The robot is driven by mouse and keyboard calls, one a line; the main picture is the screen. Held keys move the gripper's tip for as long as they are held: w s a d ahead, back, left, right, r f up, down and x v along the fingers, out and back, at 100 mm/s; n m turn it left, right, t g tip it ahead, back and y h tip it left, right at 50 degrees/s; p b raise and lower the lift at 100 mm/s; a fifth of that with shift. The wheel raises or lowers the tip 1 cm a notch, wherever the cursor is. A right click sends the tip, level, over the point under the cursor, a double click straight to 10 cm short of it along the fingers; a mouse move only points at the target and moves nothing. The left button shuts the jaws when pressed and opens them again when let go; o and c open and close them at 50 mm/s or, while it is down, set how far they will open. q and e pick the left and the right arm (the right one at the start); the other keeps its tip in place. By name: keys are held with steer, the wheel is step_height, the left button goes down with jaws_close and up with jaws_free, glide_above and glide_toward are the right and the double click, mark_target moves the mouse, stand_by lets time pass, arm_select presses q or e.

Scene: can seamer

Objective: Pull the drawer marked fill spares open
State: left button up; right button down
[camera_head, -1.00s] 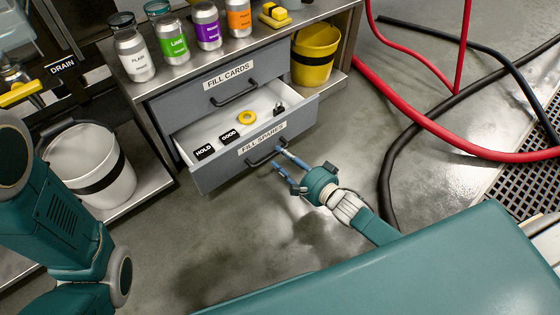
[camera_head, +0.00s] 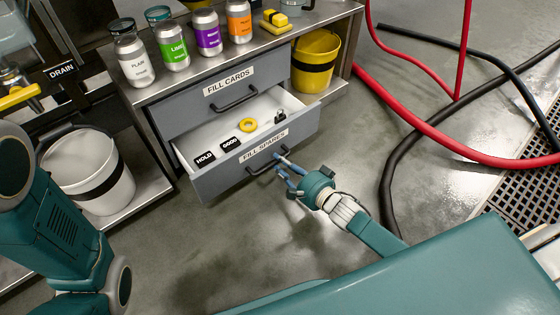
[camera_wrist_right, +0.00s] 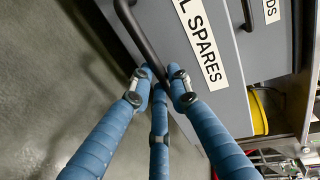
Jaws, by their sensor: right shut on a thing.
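The grey drawer marked FILL SPARES (camera_head: 228,176) stands well out of the cabinet in the head view, its white inside showing. Its dark bar handle (camera_head: 262,164) runs along the front under the label. My right gripper (camera_head: 281,160) is at the right part of this handle, its blue fingers shut on it. In the right wrist view the handle (camera_wrist_right: 140,38) runs down to the fingertips (camera_wrist_right: 160,76), beside the label (camera_wrist_right: 203,42). My left arm shows at the left of the head view, but its gripper is out of the picture.
The drawer holds a HOLD block (camera_head: 204,158), a second black labelled block (camera_head: 230,144), a yellow ring (camera_head: 247,125) and a small dark item. The FILL CARDS drawer (camera_head: 185,117) above is shut. Jars stand on top. A white bucket (camera_head: 115,185) is left; open floor lies in front.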

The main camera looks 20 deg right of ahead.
steer(key=p+v, duration=0.1)
steer(key=v, duration=0.2)
steer(key=shift+f+p, duration=0.15)
steer(key=shift+p, duration=0.15)
steer(key=shift+s+d, duration=0.1)
steer(key=shift+s, duration=0.15)
steer(key=shift+f, duration=0.15)
steer(key=c, duration=1.6)
jaws_free()
steer(key=shift+c, duration=0.2)
steer(key=shift+s+d, duration=0.15)
steer(key=shift+s, duration=0.1)
steer(key=v, duration=1.1)
steer(key=shift+s, duration=0.3)
